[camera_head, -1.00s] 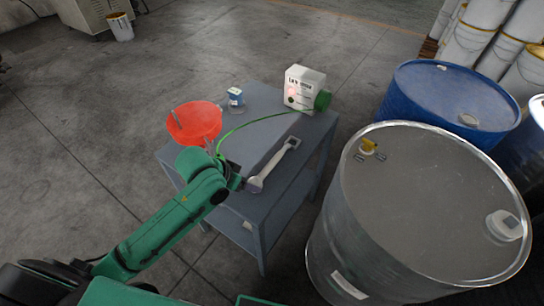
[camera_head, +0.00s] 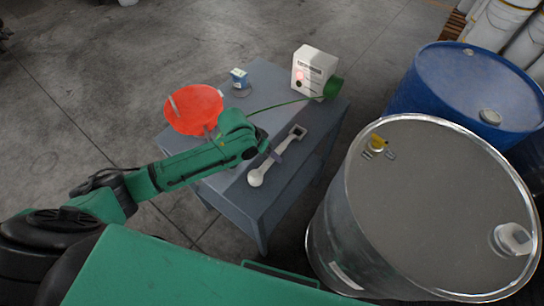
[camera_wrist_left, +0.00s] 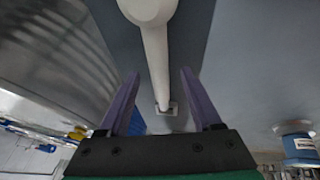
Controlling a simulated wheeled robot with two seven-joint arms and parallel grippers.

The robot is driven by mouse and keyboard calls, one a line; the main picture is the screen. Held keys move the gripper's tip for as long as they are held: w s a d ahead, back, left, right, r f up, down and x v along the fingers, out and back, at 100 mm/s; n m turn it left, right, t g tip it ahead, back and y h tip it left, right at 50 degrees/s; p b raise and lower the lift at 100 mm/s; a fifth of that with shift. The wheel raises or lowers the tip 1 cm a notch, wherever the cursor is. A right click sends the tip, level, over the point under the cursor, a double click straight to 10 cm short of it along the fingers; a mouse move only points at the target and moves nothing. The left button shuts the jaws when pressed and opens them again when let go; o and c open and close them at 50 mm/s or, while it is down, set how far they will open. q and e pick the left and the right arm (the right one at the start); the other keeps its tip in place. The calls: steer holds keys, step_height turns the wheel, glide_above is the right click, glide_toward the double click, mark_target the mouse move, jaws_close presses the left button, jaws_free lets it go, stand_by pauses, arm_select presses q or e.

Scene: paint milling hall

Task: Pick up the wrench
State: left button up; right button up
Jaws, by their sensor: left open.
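The wrench (camera_head: 256,177) is long and pale, with one rounded end and one squared end. It lies on the grey-blue table (camera_head: 270,82), along the right part of its top. In the left wrist view the wrench (camera_wrist_left: 155,55) runs between the two purple fingers of my left gripper (camera_wrist_left: 160,74), which is open. In the head view my left gripper (camera_head: 276,156) is at the middle of the wrench, its fingers mostly hidden by my own arm. I cannot tell whether the fingers touch the wrench. My right gripper is not in view.
A red bowl (camera_head: 196,103) and a small blue-and-white container (camera_head: 239,78) are on the table's left and back. A white box (camera_head: 311,68) with a green part and green cable stands at the back right. A large steel drum (camera_head: 430,210) and a blue drum (camera_head: 465,80) stand right of the table.

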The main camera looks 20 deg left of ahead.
arm_select(q)
steer(key=shift+x, duration=1)
jaws_close()
